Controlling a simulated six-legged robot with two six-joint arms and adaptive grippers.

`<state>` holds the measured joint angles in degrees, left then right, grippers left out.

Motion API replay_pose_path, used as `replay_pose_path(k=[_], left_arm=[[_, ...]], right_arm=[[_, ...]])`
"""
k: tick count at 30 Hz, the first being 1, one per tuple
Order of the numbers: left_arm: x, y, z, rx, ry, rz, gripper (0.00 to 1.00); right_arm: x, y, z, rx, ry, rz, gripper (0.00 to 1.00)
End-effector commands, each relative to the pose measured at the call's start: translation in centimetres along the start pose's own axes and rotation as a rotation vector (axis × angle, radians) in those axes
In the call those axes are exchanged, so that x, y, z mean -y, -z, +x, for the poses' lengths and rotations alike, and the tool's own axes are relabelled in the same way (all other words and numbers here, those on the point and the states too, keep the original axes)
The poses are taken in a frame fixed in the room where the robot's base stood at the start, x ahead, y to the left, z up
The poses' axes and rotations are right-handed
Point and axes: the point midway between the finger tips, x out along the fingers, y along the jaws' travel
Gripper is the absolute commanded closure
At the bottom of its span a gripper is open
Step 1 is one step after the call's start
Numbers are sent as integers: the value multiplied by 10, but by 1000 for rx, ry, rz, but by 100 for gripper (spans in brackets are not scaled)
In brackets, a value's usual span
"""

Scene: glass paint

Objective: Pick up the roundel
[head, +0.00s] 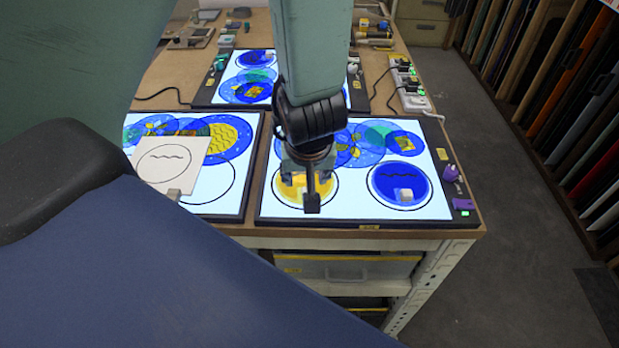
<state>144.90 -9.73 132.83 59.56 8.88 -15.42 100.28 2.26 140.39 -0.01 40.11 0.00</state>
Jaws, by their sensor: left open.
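A yellow roundel (291,190) lies inside a black outlined circle on the front right light panel (300,212). A blue roundel (382,183) with a dark wavy line and a small pale block (404,195) on it lies in the circle to its right. My left gripper (309,182) points down over the yellow roundel and hides part of it. Its jaws are open. I cannot tell whether its fingertips touch the roundel. My right gripper is not in view.
Overlapping blue discs (372,142) lie along the back of this panel. A left panel carries a white card (168,163) with a circle and wavy line. A power strip (412,90) and purple clips (452,174) are at the right. The bench's front edge (350,232) is close.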

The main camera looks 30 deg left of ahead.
Motion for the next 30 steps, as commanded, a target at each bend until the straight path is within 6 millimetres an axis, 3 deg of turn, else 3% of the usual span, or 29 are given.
replay_pose_path(k=[15,24,30], left_arm=[[0,2,66,0,0,2,53],[-3,4,68,-1,0,4,54],[-3,4,68,-1,0,4,71]], right_arm=[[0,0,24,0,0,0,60],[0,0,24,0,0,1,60],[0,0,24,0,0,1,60]])
